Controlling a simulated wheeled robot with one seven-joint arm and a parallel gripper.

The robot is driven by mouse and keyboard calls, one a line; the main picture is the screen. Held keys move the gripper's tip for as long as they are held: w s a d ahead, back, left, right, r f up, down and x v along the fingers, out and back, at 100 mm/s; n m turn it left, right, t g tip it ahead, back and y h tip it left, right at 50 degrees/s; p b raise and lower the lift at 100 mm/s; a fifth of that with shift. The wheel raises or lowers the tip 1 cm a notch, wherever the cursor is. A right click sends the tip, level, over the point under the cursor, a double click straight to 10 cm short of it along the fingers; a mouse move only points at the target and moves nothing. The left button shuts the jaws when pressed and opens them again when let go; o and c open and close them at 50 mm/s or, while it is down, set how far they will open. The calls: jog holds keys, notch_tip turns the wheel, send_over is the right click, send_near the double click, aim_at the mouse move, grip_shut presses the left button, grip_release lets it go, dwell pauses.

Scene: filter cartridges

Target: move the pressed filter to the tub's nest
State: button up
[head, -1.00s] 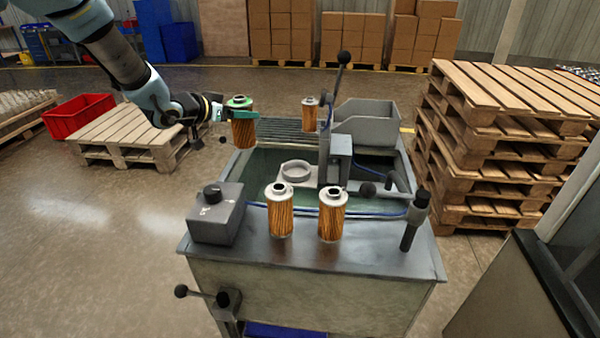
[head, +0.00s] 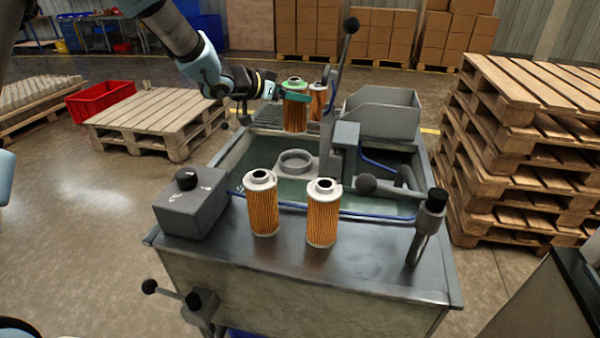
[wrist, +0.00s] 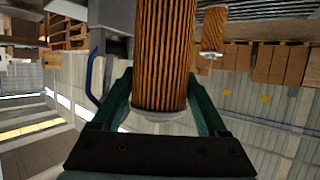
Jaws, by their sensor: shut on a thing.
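In the wrist view the held filter (wrist: 165,60) stands between the green fingers (wrist: 160,103) and shows upside down. The nest, a grey ring (head: 296,161), sits inside the tub, below the held filter and nearer to me in the head view. The ring looks empty, and the filter is apart from it.
Two white-capped filters (head: 262,205) (head: 323,215) stand on the tub's front ledge. Another filter (head: 318,102) stands behind the held one. A press column (head: 344,150) with a tall lever (head: 343,50) rises right of the ring. A grey control box (head: 190,205) sits front left.

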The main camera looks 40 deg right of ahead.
aim_at(295, 132)
jog(key=shift+d+f+b, duration=0.15)
jog(key=shift+f+b, duration=0.15)
jog(key=shift+f, duration=0.55)
notch_tip(295, 132, down, 10)
jog(key=shift+r+p, duration=0.25)
jog(key=shift+p, duration=0.5)
jog(key=shift+f, duration=0.3)
jog(key=o, duration=1.4)
jog(key=shift+c, duration=0.2)
